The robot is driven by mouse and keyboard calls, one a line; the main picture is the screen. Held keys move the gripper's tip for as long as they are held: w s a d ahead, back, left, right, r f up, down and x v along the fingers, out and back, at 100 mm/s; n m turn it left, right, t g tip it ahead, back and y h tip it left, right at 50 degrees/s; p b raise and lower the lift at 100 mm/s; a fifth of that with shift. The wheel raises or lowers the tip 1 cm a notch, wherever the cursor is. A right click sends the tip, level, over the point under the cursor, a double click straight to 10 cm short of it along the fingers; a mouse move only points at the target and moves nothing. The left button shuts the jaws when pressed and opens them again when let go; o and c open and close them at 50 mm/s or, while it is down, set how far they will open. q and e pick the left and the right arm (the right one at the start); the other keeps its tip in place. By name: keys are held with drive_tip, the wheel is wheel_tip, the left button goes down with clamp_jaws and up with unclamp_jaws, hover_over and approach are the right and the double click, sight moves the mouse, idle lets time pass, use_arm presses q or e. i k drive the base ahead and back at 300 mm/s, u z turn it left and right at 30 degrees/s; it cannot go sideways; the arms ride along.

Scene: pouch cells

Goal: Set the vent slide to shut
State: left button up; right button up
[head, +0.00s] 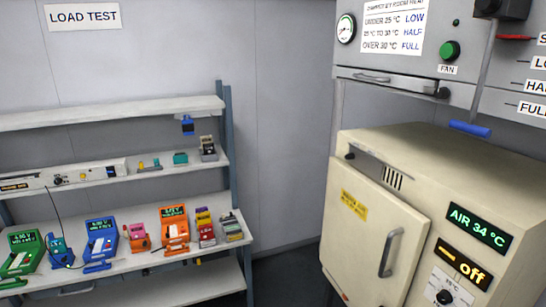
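A vent scale plate (525,75) is at the upper right, cut off by the picture's edge. Its marks read, from the top, a word starting with S, "LO", "HA" and "FULL". A red bar (515,38) lies level with the top mark. A grey rod (486,68) runs down beside the plate to a blue handle (470,129), low, below the "FULL" mark and just above the oven top. The rod and handle look like the vent slide; the picture does not show this for certain. Neither of my grippers is in view.
The cream oven (430,160) stands below, its door shut; its displays read "AIR 34 °C" and "Off". The upper panel (400,60) has a rule card (393,28), gauge (346,28) and green fan button (449,50). Shelves (110,115) with several devices stand left.

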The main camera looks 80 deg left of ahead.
sight(374, 168)
drive_tip(key=u, duration=1.95)
drive_tip(key=k, duration=1.15)
drive_tip(key=u, duration=1)
drive_tip(key=i, duration=1.45)
drive_tip(key=z, duration=0.65)
drive_tip(key=i, duration=0.7)
drive_tip(key=z, duration=0.7)
